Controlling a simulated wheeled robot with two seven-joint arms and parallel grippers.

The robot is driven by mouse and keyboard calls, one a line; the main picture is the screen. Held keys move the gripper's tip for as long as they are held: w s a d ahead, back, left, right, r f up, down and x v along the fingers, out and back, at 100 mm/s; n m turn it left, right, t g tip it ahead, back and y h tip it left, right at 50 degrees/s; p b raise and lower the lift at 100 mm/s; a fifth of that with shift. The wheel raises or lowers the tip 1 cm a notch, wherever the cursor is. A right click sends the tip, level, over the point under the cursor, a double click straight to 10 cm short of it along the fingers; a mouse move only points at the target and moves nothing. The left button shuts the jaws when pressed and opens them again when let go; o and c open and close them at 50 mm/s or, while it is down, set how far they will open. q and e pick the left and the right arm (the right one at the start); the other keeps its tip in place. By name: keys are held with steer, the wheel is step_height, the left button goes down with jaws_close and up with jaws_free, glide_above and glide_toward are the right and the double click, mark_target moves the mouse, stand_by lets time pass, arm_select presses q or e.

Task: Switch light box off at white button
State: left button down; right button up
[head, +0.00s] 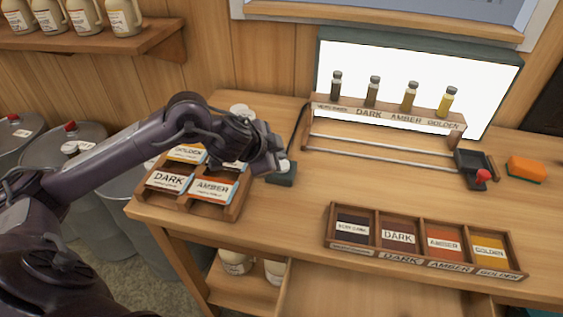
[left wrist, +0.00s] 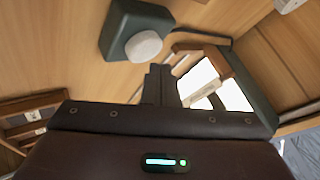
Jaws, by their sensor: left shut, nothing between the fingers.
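The light box (head: 420,65) stands at the back of the table, its panel glowing white; part of it shows in the left wrist view (left wrist: 232,97). A small dark green switch box (head: 283,178) sits on the table left of it, with a round white button (head: 284,164). In the left wrist view the switch box (left wrist: 125,20) and white button (left wrist: 143,46) are just beyond the fingertips. My left gripper (head: 276,158) is shut and empty, close beside the button; the fingers (left wrist: 158,72) appear apart from it. My right gripper is not in view.
A rack with several sample vials (head: 387,113) stands before the light box, with rails and a red-knobbed slider (head: 482,176). A label tray (head: 215,205) lies under my left arm. A compartment tray (head: 425,262) is at the front; an orange sponge (head: 526,169) is right.

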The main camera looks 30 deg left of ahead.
arm_select(q)
steer(key=shift+f, duration=0.1)
stand_by(0.4)
steer(key=shift+f, duration=0.4)
steer(key=shift+f+b, duration=0.3)
steer(key=shift+b, duration=0.1)
stand_by(0.4)
steer(key=shift+r, duration=0.1)
steer(key=shift+r+p, duration=0.7)
steer(key=shift+p, duration=0.25)
